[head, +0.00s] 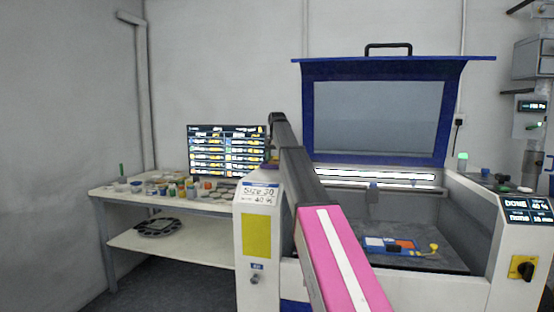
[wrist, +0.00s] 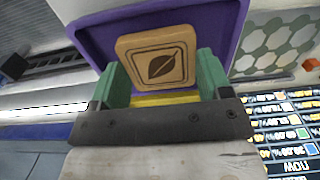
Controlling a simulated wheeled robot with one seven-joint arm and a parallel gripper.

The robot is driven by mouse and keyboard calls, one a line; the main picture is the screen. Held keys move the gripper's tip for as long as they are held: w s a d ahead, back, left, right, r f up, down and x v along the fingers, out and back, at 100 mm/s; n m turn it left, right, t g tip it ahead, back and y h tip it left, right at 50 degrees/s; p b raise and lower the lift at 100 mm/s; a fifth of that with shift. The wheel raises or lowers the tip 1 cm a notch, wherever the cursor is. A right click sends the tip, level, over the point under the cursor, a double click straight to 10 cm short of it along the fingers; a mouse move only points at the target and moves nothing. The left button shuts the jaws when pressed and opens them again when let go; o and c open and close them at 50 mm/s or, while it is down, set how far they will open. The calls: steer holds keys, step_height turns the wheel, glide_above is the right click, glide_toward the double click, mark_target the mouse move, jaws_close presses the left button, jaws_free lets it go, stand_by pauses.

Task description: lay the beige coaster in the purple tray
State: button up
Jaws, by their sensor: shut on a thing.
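In the wrist view, my gripper (wrist: 160,76) has its two green fingers on either side of the beige coaster (wrist: 157,50) and is shut on it. The coaster is a rounded square with a dark leaf mark inside a dark frame. The purple tray (wrist: 226,38) lies behind the coaster, its rim showing to the left, above and right. I cannot tell whether the coaster touches the tray. A yellow strip shows below the coaster between the fingers. In the head view, my arm hides the gripper and coaster, and I cannot make out the tray.
In the head view, a machine with a raised blue-framed lid (head: 380,115) stands at the right. A white side table (head: 120,195) with several small jars and a screen (head: 227,150) is at the left. A screen (wrist: 285,130) lies at lower right in the wrist view.

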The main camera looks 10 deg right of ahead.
steer(key=shift+f, duration=0.6)
stand_by(0.4)
steer(key=o, duration=0.9)
steer(key=shift+o, duration=0.2)
step_height(320, 180, up, 10)
steer(key=shift+w+f, duration=0.1)
steer(key=shift+f, duration=0.15)
steer(key=shift+r, duration=0.65)
